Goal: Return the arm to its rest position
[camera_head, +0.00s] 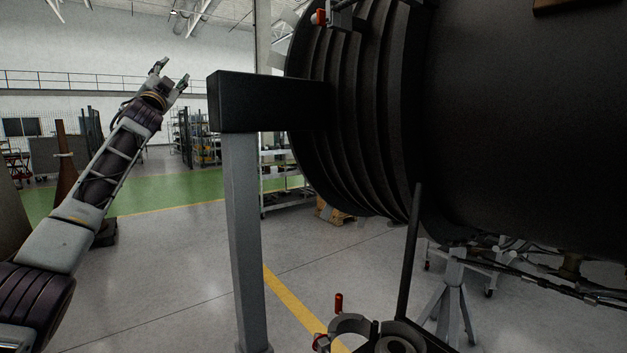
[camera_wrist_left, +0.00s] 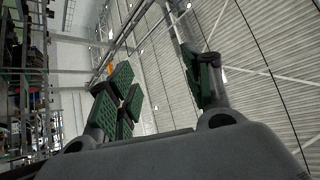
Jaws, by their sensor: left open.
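My left arm comes in from the left in the head view, bent and raised. Its gripper (camera_head: 172,76) points up with the two fingers spread apart and nothing between them. In the left wrist view the open gripper (camera_wrist_left: 160,90) shows green-padded fingers against the hall's ceiling and wall. It is clear of the grey post and its dark crossbeam, which stand to its right. My right gripper is not in view.
A large dark ribbed engine casing (camera_head: 520,120) fills the right side. A grey post (camera_head: 243,240) with a black beam (camera_head: 268,103) stands mid-picture. A grey stand (camera_head: 452,290) is at lower right. Floor between my left arm and the post is free.

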